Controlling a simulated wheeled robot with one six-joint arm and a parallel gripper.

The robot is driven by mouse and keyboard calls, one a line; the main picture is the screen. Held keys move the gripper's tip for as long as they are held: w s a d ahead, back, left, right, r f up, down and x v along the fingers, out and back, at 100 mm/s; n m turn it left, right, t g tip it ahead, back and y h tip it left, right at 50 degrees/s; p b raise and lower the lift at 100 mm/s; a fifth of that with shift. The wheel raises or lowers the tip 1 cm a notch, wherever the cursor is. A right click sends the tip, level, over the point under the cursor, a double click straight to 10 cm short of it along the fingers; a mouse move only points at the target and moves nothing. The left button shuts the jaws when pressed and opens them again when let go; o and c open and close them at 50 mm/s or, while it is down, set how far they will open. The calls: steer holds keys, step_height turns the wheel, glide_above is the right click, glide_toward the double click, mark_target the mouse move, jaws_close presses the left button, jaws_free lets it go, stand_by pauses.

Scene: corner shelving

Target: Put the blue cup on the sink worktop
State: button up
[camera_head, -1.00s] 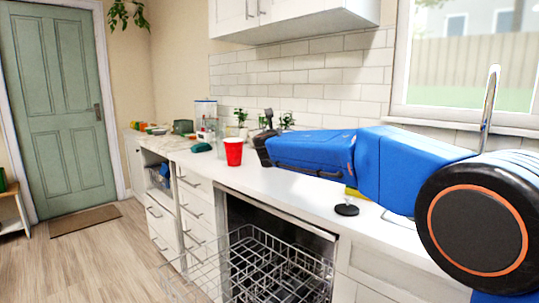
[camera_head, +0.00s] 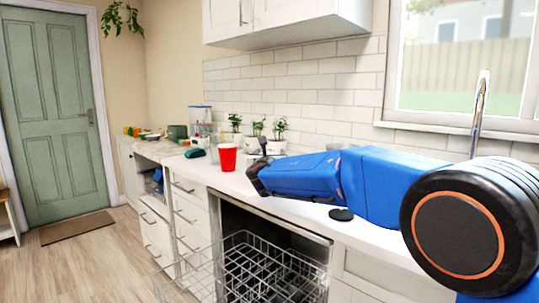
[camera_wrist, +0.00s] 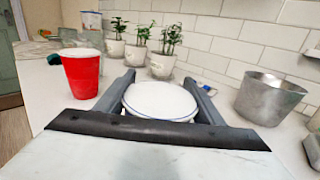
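A round white vessel with a blue rim (camera_wrist: 160,100) shows in the wrist view, seen from above, its outer side mostly hidden. It may be the blue cup. My gripper (camera_wrist: 160,78) has its two fingers apart, one on each side of this vessel; I cannot tell whether they press on it. In the head view my gripper (camera_head: 254,180) is low over the worktop (camera_head: 215,176), right of a red cup (camera_head: 227,158), and the vessel is hidden there. The sink is not clearly seen; a tall tap (camera_head: 479,110) stands behind my arm at right.
The red cup (camera_wrist: 82,72) stands close left of my gripper. Several potted plants (camera_wrist: 162,52) line the wall behind it. A metal pot (camera_wrist: 268,98) stands to the right. An open dishwasher rack (camera_head: 265,270) juts out below the worktop.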

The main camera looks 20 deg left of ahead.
steer(key=o, duration=0.4)
steer(key=shift+o, duration=0.2)
steer(key=shift+r, duration=0.1)
steer(key=shift+s, duration=0.2)
steer(key=v, duration=1.1)
steer(key=shift+s+d, duration=0.15)
steer(key=shift+s, duration=0.1)
steer(key=shift+r, duration=0.1)
